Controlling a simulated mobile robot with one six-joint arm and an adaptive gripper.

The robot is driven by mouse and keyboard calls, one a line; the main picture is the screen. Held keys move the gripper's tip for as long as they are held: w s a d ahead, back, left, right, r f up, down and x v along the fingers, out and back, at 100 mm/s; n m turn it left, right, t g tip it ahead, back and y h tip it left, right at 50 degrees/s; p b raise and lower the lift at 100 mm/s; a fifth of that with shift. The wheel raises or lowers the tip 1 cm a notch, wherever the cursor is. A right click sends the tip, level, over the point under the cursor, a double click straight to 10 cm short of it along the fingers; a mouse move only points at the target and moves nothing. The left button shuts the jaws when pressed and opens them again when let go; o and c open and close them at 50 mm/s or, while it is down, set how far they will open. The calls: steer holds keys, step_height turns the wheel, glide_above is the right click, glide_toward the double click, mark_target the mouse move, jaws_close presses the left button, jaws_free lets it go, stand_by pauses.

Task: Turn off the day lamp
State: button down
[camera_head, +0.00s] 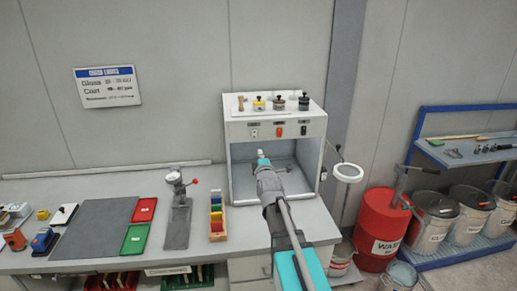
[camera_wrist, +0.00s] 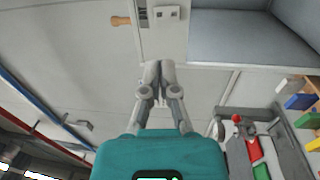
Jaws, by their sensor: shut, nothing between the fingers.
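A white light booth (camera_head: 232,160) stands on the bench. My gripper (camera_head: 262,156) is in front of the booth's opening, just below the pale switch. In the wrist view my gripper (camera_wrist: 158,70) is shut and empty, its tips apart from the panel. A pale switch (camera_wrist: 166,12) shows just beyond them.
Several knobbed items, one a yellow-and-black one (camera_head: 258,104), stand on the booth's top. A ring lamp (camera_head: 348,172) is at its right side. A colored block rack (camera_head: 217,218) and a stand (camera_head: 178,210) are to the left. A red drum (camera_head: 380,225) is at right.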

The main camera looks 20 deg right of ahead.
steer(key=p+x, duration=0.1)
steer(key=x, duration=1.2)
steer(key=shift+w+d+p, duration=0.1)
steer(key=shift+w+p, duration=0.15)
steer(key=shift+p, duration=0.05)
steer(key=shift+w+r, duration=0.1)
steer(key=shift+w, duration=0.2)
steer(key=shift+s, duration=0.3)
steer(key=shift+s, duration=0.25)
steer(key=p, duration=0.2)
glide_toward(255, 132)
steer(key=s+a+r, duration=0.1)
steer(key=s+r, duration=0.2)
steer(key=s, duration=0.2)
steer(key=shift+s, duration=0.35)
steer(key=shift+a+f, duration=0.1)
